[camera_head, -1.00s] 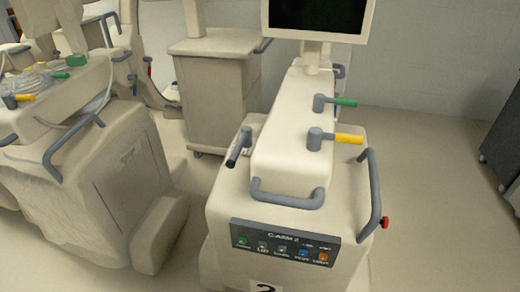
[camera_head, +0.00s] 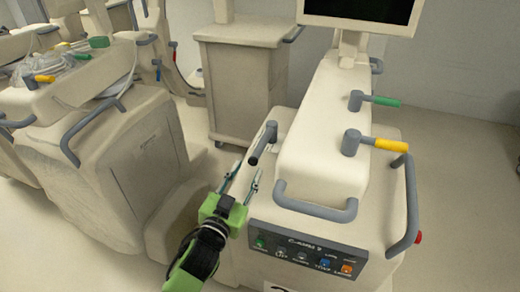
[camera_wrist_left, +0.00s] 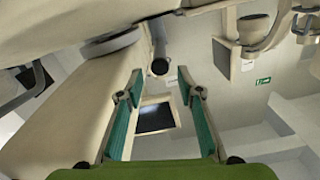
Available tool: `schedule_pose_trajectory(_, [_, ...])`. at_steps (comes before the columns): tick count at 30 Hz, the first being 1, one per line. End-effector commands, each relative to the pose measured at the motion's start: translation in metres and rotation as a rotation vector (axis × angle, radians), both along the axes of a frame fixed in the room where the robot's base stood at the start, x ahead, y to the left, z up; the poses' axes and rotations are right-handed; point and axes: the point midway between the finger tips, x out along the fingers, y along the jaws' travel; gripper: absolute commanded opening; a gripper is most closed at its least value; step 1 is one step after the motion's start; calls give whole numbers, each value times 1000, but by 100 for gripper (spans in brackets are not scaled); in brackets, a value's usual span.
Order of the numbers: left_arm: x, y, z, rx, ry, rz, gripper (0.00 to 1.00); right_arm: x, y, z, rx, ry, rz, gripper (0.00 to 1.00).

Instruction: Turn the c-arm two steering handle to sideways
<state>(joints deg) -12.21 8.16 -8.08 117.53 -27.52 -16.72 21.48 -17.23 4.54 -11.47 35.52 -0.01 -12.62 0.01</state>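C-arm two (camera_head: 322,160) is a cream cart with a dark labelled panel (camera_head: 305,254) on its front. A grey lever handle with a black grip (camera_head: 263,145) is on its left side, slanting down toward me. Its dark round end (camera_wrist_left: 160,67) appears to show just beyond the fingertips in the left wrist view. Yellow (camera_head: 391,145) and green (camera_head: 385,101) grip handles sit on top. I cannot tell from a label which one steers. My left gripper (camera_head: 242,180) is open and empty, in front of and below the black grip, apart from it. My right gripper is out of view.
A grey front bar (camera_head: 315,209) and right side bar (camera_head: 411,205) stick out from the cart. Another covered cart (camera_head: 115,165) stands to the left, with a narrow gap of floor. A monitor (camera_head: 362,12) rises at the back. Open floor lies to the right.

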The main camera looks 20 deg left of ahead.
Motion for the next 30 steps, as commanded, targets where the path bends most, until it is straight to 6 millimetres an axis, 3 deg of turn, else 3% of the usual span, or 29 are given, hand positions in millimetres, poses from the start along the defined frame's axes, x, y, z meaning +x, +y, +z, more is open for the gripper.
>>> schedule_pose_trajectory(9, [63, -2, 1, 1, 0, 1, 34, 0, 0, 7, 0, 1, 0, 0])
schedule_pose_trajectory(15, [92, -3, 0, 0, 2, 0, 34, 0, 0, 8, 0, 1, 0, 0])
schedule_pose_trajectory(21, [104, -4, 0, 0, 1, 0, 34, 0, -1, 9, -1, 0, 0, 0])
schedule_pose_trajectory(29, [104, -4, -1, 0, 2, 0, 34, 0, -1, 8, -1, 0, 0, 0])
schedule_pose_trajectory(30, [104, -4, -1, 0, 2, 0, 29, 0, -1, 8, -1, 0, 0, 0])
